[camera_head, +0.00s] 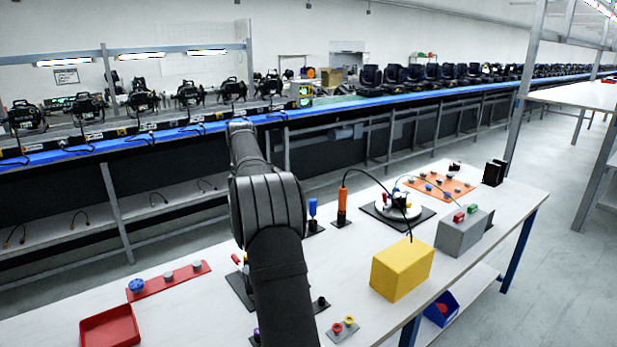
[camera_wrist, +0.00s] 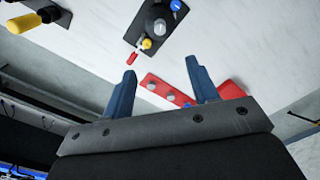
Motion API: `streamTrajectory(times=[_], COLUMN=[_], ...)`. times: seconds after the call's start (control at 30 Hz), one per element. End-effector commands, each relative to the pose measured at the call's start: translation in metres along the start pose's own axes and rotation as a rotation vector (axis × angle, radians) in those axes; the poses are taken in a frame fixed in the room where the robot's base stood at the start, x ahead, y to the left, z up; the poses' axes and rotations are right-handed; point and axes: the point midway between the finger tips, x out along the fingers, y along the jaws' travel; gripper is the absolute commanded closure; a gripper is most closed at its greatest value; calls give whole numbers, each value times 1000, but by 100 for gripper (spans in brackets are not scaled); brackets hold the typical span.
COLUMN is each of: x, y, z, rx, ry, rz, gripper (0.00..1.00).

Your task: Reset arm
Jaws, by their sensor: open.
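My gripper (camera_wrist: 161,66) shows in the wrist view with its two blue fingers spread apart and nothing between them. My dark arm rises from the bottom middle of the head view and reaches away from me. My gripper's fingers cannot be made out there. In the wrist view, a red strip with grey knobs (camera_wrist: 152,79) lies on the white surface beyond the fingers, apart from them. A black plate (camera_wrist: 137,37) carrying a dark rounded part, a yellow knob and a red-tipped lever shows above. A yellow-handled item (camera_wrist: 22,23) is at the upper left.
The white table (camera_head: 215,315) carries a red tray (camera_head: 110,327), a red strip (camera_head: 180,281), a yellow box (camera_head: 402,268), a grey box (camera_head: 452,238), a white round fixture (camera_head: 392,211) and an orange cylinder (camera_head: 342,196). Beyond runs a blue-edged conveyor (camera_head: 350,104) with stage lamps.

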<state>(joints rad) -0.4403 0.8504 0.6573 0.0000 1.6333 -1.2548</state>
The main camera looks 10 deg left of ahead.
Motion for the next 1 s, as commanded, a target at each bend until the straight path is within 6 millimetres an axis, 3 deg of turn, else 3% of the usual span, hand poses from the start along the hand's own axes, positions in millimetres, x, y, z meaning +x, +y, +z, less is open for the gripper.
streamTrajectory(times=[0.17, 0.7, 1.0], x=[18, 124, 166], y=[0, -1, 0], z=[0, 0, 0], rx=[0, 0, 0], ry=[-1, -1, 0], rz=[-3, -4, -2], gripper=[46, 46, 46])
